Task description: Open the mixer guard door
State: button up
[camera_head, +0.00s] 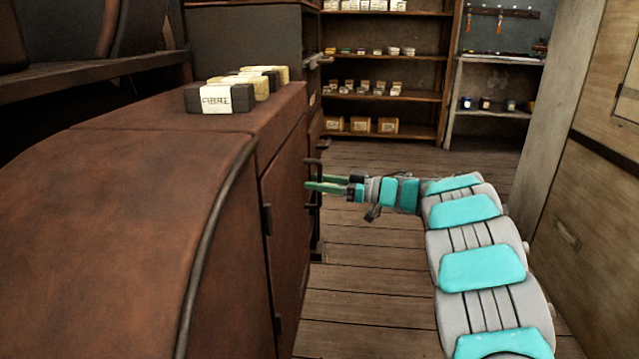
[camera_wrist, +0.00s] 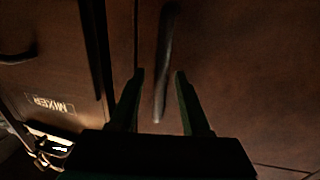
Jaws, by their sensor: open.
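A brown door (camera_head: 285,215) with dark hinges forms the side of the low brown cabinet in the head view. It looks shut. My gripper (camera_head: 310,183) reaches in from the right, its green fingers pointing at the door's far edge. In the wrist view my gripper (camera_wrist: 159,75) is open, with a dark bar handle (camera_wrist: 165,50) showing between and beyond its two fingertips. I cannot tell whether the fingers touch it. The handle is on a brown panel (camera_wrist: 240,70). A MIXER label (camera_wrist: 52,104) is on the neighbouring panel, left of a dark gap.
Several labelled blocks (camera_head: 235,92) sit on the cabinet top. Shelves (camera_head: 380,95) with small goods stand at the back. A wooden wall or cabinet (camera_head: 590,190) borders the right. Plank floor (camera_head: 365,290) is open between the cabinet and my arm.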

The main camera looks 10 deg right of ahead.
grip_shut()
dwell(0.3)
dwell(1.1)
